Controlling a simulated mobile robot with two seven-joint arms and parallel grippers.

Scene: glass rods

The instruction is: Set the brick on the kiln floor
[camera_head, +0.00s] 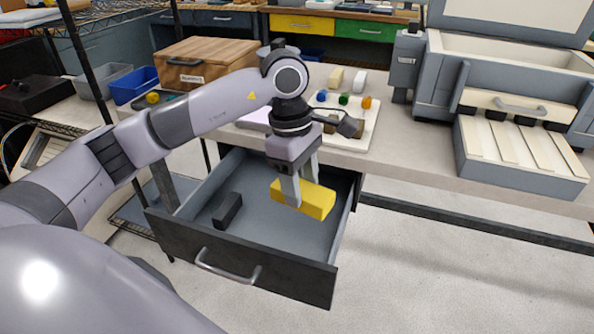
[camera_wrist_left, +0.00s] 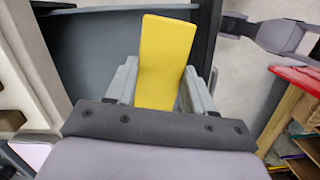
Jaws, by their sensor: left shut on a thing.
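The yellow brick (camera_head: 317,201) is held by my left gripper (camera_head: 303,184), whose two fingers are shut on its sides. The brick is over the open grey drawer (camera_head: 190,232), towards its right side; I cannot tell how far it is above the drawer bottom. In the left wrist view the brick (camera_wrist_left: 164,62) sticks out lengthwise between the fingers (camera_wrist_left: 158,88). The grey kiln (camera_head: 432,85) stands on the bench at the right, with its top raised and a pale interior; its floor is not clearly seen. My right gripper is not in view.
A dark block (camera_head: 227,210) lies in the drawer at left. On the bench (camera_head: 405,155), a white board (camera_head: 355,150) with small coloured pieces and a wooden box (camera_head: 190,62) stand behind my arm. A slatted front piece (camera_head: 520,160) extends before the kiln.

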